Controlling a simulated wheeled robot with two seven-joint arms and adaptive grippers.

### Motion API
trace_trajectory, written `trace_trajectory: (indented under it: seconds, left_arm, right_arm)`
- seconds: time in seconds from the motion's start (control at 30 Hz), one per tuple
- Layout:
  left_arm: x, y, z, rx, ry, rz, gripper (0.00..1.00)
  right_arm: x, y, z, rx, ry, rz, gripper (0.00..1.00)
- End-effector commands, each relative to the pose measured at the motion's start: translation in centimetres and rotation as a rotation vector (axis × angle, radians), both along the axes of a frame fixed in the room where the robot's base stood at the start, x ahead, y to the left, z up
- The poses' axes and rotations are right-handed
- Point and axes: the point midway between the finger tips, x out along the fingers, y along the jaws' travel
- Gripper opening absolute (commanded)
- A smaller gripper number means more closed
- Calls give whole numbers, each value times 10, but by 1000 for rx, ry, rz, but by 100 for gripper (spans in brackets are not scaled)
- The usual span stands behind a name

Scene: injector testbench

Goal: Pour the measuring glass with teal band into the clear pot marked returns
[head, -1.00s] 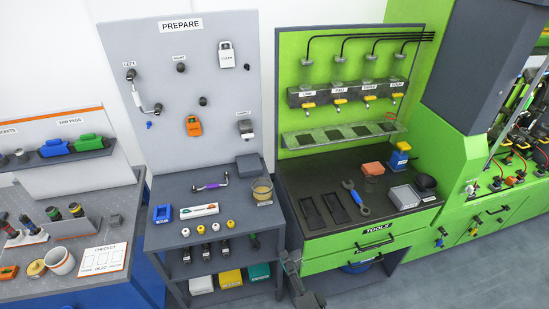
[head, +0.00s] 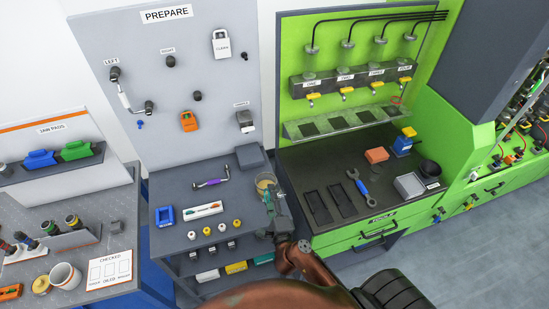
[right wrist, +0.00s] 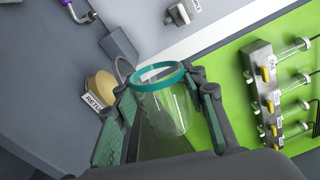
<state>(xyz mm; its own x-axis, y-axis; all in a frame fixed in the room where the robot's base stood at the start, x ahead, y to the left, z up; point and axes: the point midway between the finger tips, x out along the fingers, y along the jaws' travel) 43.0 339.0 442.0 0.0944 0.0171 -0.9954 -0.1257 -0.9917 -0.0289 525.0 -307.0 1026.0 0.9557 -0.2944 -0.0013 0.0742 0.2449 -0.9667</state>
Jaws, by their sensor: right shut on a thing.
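The measuring glass with teal band (right wrist: 165,100) is clear, and no liquid shows in it. My right gripper (right wrist: 165,110) is shut on it, with one finger on each side. In the head view my right gripper (head: 275,200) is at the right front edge of the grey bench, close to the clear pot marked returns (head: 262,180). The pot holds something yellowish. In the right wrist view the pot (right wrist: 100,88) is just left of the glass, its label partly hidden by a finger. My left gripper is not in view.
The grey bench also holds a purple-handled tool (head: 210,183), a blue holder (head: 164,215), a white tray (head: 202,209) and a dark grey box (head: 250,157).

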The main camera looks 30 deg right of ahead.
Motion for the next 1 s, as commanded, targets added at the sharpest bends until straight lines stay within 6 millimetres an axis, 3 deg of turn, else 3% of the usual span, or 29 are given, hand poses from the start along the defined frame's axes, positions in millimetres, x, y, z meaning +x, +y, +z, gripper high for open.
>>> trace_trajectory:
  seconds: [0.03, 0.2, 0.5, 0.7, 1.0]
  left_arm:
    - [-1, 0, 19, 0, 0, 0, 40]
    - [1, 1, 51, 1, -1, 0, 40]
    - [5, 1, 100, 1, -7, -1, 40]
    - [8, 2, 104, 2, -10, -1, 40]
    - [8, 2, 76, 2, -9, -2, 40]
  right_arm:
    - [12, -10, 10, 73, -25, -36, 9]
    - [44, -41, 17, 334, -132, -148, 9]
    - [85, -72, 36, 664, -322, -286, 9]
    - [92, -76, 37, 746, -374, -310, 9]
    - [94, -75, 42, 987, -497, -295, 9]
